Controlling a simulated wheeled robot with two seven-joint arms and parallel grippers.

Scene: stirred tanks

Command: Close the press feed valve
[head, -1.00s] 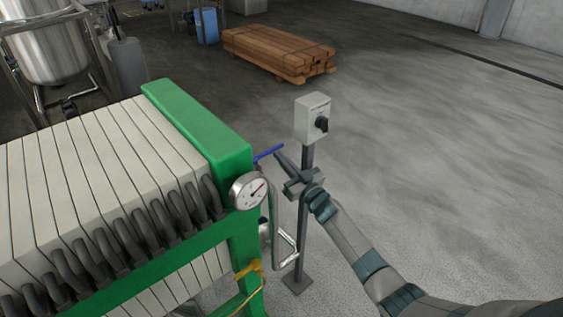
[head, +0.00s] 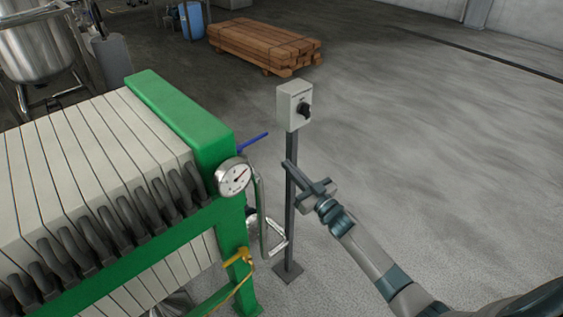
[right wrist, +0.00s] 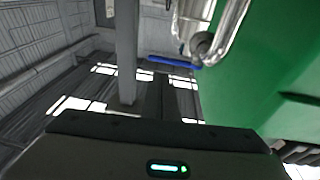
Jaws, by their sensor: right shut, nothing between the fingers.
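A blue lever handle (head: 253,142) sticks out to the right behind the green end frame of the filter press (head: 190,120), beside the pressure gauge. It also shows in the right wrist view (right wrist: 172,61), beyond the fingers. The bent steel pipe (head: 262,215) runs down below it; the valve body is hidden. My right gripper (head: 289,165) is shut and empty, right of and below the lever tip and apart from it, overlapping the grey post in the picture. Its dark fingers (right wrist: 160,97) show in the right wrist view. My left gripper is not in view.
A grey control box (head: 294,105) with a black knob stands on a thin post (head: 290,220) close to my right gripper. Stacked timber (head: 262,45) lies behind. The floor to the right is clear.

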